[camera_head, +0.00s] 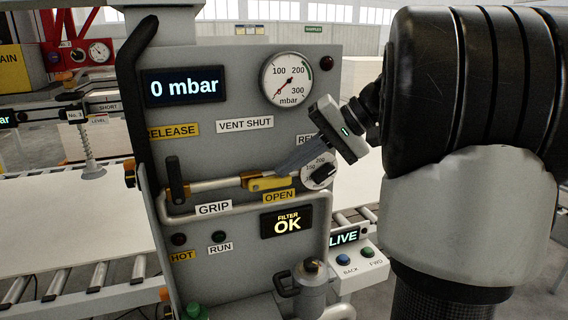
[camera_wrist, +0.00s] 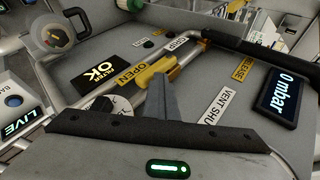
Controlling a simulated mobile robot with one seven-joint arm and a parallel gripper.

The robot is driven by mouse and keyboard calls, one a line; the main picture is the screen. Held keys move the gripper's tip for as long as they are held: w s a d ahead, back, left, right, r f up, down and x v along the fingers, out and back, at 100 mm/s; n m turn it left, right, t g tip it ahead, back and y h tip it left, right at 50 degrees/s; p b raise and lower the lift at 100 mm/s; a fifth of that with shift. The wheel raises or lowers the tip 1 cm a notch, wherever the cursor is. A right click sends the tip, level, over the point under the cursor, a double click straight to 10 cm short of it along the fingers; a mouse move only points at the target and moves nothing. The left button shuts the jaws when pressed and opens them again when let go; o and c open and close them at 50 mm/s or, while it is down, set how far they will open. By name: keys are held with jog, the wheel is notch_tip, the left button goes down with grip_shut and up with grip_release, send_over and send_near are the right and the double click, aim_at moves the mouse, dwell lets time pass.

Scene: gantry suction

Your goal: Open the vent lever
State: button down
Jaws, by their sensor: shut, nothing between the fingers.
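The yellow vent lever (camera_head: 268,184) is on a brass valve in the thin pipe on the grey panel. It lies roughly along the pipe, just above the yellow OPEN label (camera_head: 279,196). The VENT SHUT label (camera_head: 245,124) is higher up. My gripper (camera_head: 281,170) is shut and empty, with its fingertips at the upper right side of the lever. In the wrist view, the fingertips (camera_wrist: 161,80) overlap the lever (camera_wrist: 156,71) and hide part of it. I cannot tell whether they touch it. The display (camera_head: 184,87) reads 0 mbar.
A round pressure gauge (camera_head: 289,80) is above my gripper, and a black knob (camera_head: 319,176) is close to its right. A bent grey rail (camera_head: 240,211) passes below the lever. Roller conveyors (camera_head: 95,277) flank the panel.

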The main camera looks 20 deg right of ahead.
jog(key=shift+s+d+f, duration=0.1)
jog(key=shift+d+f, duration=0.05)
jog(key=shift+f, duration=0.3)
dwell(0.3)
